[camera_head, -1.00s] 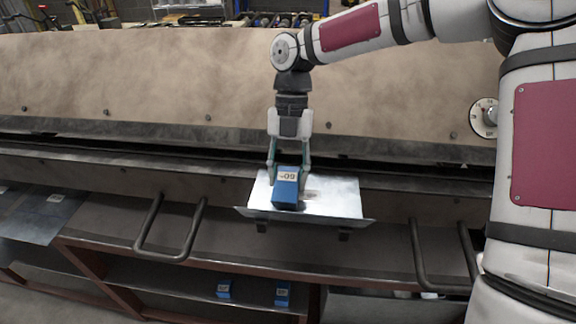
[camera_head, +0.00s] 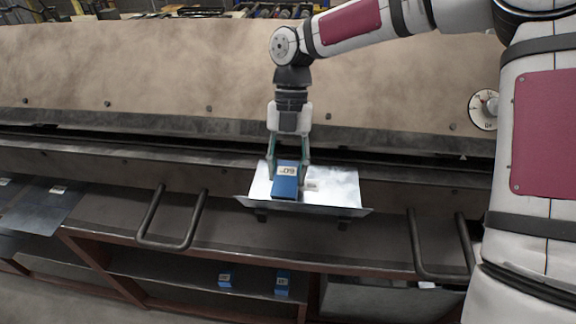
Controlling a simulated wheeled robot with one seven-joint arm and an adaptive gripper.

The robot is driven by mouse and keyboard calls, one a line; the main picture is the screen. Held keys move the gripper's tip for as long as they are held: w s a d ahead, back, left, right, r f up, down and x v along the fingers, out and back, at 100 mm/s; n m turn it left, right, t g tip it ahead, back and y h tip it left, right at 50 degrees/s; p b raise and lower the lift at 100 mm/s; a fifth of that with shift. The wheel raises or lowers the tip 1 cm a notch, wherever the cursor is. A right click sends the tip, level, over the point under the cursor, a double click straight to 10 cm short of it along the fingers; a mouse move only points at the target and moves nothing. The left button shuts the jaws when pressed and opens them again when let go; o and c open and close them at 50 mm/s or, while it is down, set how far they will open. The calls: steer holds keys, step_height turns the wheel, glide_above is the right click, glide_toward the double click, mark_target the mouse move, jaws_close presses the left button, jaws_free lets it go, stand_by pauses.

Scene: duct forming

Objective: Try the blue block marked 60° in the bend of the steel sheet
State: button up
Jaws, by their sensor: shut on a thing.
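The blue block (camera_head: 286,187) with a white label reading 60 is between the fingertips of my gripper (camera_head: 288,165). My gripper points down and is shut on it. The bent steel sheet (camera_head: 338,188) lies on the machine's front ledge, with its front edge turned up as a lip (camera_head: 325,210). The block is over the left part of the sheet, just behind the lip. I cannot tell whether it touches the sheet or the bend.
Two other blue blocks (camera_head: 225,279) (camera_head: 283,284) sit on the lower shelf (camera_head: 185,272). Handle bars (camera_head: 150,214) (camera_head: 415,240) stick out on both sides of the sheet. Flat sheets (camera_head: 45,203) lie at the far left. The large machine beam (camera_head: 180,75) stands behind my gripper.

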steer(key=shift+s+a+p, duration=0.15)
steer(key=shift+s+p, duration=0.2)
steer(key=shift+s, duration=0.3)
steer(key=shift+f, duration=0.2)
stand_by(0.4)
steer(key=shift+s, duration=0.2)
stand_by(1.2)
